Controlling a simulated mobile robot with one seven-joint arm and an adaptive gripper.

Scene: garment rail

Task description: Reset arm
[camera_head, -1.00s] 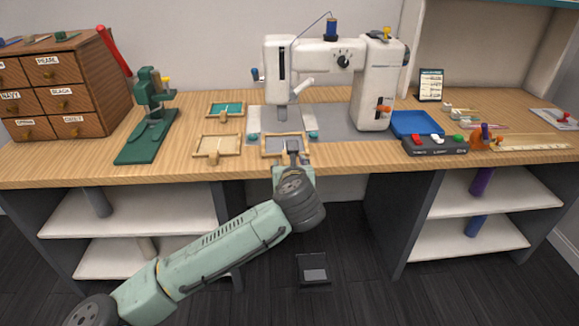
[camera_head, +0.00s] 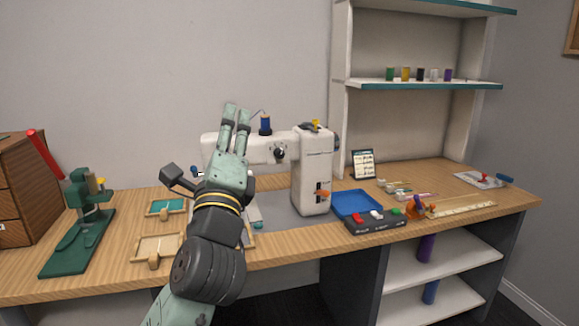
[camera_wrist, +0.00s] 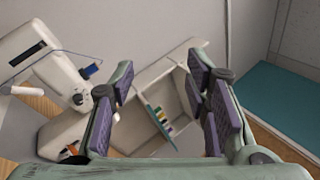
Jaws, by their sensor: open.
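My gripper (camera_head: 236,112) is raised in front of the white sewing machine (camera_head: 312,172) in the head view, its fingers pointing up. In the wrist view my gripper (camera_wrist: 158,90) has its two fingers well apart, with nothing between them. My arm bends up from the bottom of the head view and hides part of the machine and a wooden frame behind it. The sewing machine also shows at the left of the wrist view (camera_wrist: 45,65).
The table (camera_head: 285,248) holds a green press (camera_head: 80,235), small wooden trays (camera_head: 157,247), a blue tray (camera_head: 358,203) and a dark button box (camera_head: 376,221). A drawer cabinet (camera_head: 22,200) stands at left. Shelves (camera_head: 420,86) with several spools rise at back right.

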